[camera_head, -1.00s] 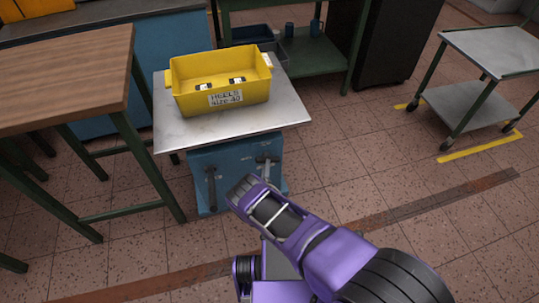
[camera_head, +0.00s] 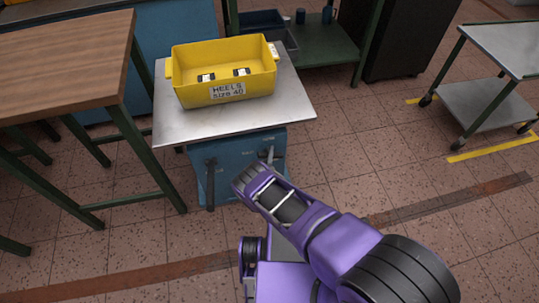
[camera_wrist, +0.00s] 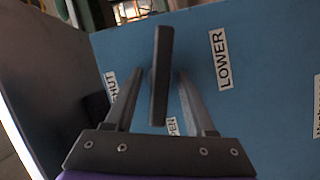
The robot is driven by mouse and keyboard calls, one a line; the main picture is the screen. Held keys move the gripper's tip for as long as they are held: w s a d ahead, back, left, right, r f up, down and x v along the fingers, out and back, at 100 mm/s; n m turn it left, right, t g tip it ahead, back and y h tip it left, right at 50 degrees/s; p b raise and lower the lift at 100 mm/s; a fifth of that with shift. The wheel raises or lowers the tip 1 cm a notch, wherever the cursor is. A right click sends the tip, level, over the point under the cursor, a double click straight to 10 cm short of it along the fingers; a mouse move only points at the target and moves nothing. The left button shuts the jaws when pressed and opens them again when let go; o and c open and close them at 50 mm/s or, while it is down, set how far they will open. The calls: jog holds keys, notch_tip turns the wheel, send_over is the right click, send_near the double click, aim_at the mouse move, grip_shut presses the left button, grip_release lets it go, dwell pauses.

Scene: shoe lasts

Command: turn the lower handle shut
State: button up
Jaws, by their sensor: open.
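A blue box (camera_head: 225,160) stands under a grey tabletop and carries dark handles. One handle (camera_head: 210,185) hangs upright on its left; another (camera_head: 267,155) at the right is partly hidden by my gripper (camera_head: 245,180). In the wrist view, a dark bar handle (camera_wrist: 161,75) stands between the two fingers of my gripper (camera_wrist: 160,85), which is open, with a gap visible on either side. A "LOWER" label (camera_wrist: 221,60) is beside it on the blue panel. A "SHUT" label (camera_wrist: 111,84) is left and a partly hidden "OPEN" label (camera_wrist: 172,126) is below.
A yellow bin (camera_head: 222,85) marked "HEELS size 40" sits on the grey tabletop (camera_head: 170,122) above the box. A wooden table (camera_head: 65,65) is at the left. A grey trolley (camera_head: 505,50) is at the right. The floor between box and trolley is clear.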

grip_shut()
dwell(0.4)
jog(key=m+g, duration=0.1)
jog(key=m, duration=0.2)
jog(key=shift+d+r+y, duration=0.15)
jog(key=shift+y, duration=0.25)
jog(key=m+g+y, duration=0.1)
jog(key=m, duration=0.1)
jog(key=shift+d+m, duration=0.1)
jog(key=shift+m, duration=0.3)
jog(key=shift+w+d+m+g+y, duration=0.1)
jog(key=shift+m+g+y, duration=0.5)
jog(key=shift+m+y, duration=0.45)
jog(key=shift+m+g+y, duration=0.3)
jog(key=shift+m+y, duration=0.25)
jog(key=shift+m, duration=0.6)
